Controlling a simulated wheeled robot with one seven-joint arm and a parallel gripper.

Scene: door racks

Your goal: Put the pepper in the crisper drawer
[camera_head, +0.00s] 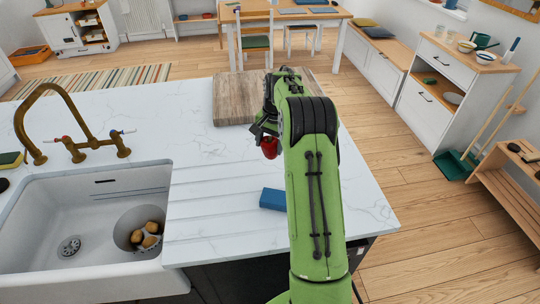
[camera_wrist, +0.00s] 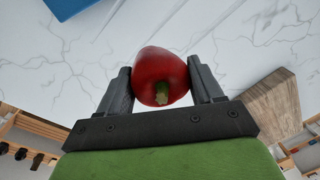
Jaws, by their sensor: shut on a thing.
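A red pepper (camera_wrist: 160,76) with a green stem sits between the two fingers of my gripper (camera_wrist: 164,92) in the wrist view. The fingers touch it on both sides. In the head view the pepper (camera_head: 269,148) shows just left of my green arm, with my gripper (camera_head: 263,132) partly hidden behind the arm. It is over the white marble counter (camera_head: 190,165); the exact gap below it is hard to tell. I cannot identify a crisper drawer in either view.
A wooden board (camera_head: 232,100) lies on the counter beyond the gripper. A blue block (camera_head: 272,199) lies nearer, beside my arm. White cabinets (camera_head: 424,106) stand at right.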

